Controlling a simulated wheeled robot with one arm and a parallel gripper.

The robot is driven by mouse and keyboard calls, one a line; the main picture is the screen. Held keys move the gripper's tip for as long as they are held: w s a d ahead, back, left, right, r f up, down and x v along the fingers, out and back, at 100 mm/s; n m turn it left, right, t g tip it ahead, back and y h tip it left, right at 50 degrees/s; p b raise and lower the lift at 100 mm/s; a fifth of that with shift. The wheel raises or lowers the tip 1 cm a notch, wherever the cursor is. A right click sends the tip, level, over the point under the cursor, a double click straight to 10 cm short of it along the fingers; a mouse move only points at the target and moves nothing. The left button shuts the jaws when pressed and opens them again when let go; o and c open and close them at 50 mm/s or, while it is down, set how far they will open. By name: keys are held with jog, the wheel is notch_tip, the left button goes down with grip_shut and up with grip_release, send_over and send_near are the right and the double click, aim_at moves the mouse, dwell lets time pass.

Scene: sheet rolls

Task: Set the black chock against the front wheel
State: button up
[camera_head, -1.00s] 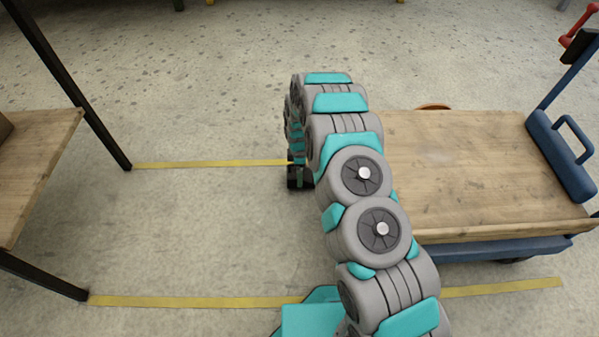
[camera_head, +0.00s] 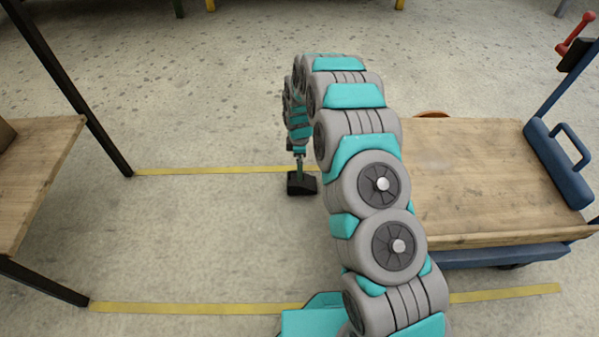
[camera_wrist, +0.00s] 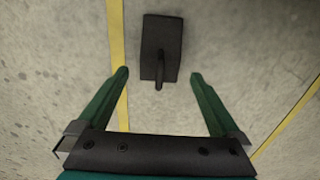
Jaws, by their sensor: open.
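The black chock (camera_head: 302,187) lies on the concrete floor by the far yellow line, left of the cart. In the wrist view the chock (camera_wrist: 160,38) is a dark block with a short handle pointing toward my gripper. My gripper (camera_wrist: 159,75) is open, with one green finger on each side of the handle's end and clear space at both sides. In the head view my gripper (camera_head: 299,166) is just above the chock, partly hidden by my arm. A dark wheel (camera_head: 512,266) shows slightly under the cart's near side; other wheels are hidden.
A blue cart with a wooden deck (camera_head: 475,185) stands at right, with a blue handle post (camera_head: 566,80). A wooden table (camera_head: 40,170) with black legs is at left. Yellow floor lines (camera_head: 190,308) run between them. The floor between table and arm is clear.

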jog(key=shift+r, duration=1.75)
jog(key=s+d+r+m, duration=0.3)
jog(key=s+r+m, duration=0.1)
jog(key=s+r, duration=0.6)
jog(key=s+d+r+m, duration=0.4)
jog(key=s+r, duration=0.3)
jog(key=r, duration=0.6)
jog(key=s+d+r+m, duration=0.2)
jog(key=s+m, duration=0.1)
jog(key=s, duration=0.6)
jog(key=s+d+r+m+g, duration=0.1)
jog(key=s+d+r+m, duration=0.1)
jog(key=s, duration=0.7)
jog(key=s+d+r+m, duration=0.2)
jog(key=s+m, duration=0.3)
jog(key=s, duration=0.5)
jog(key=shift+r+g, duration=0.4)
jog(key=shift+r, duration=0.2)
jog(key=shift+s+d+r, duration=0.1)
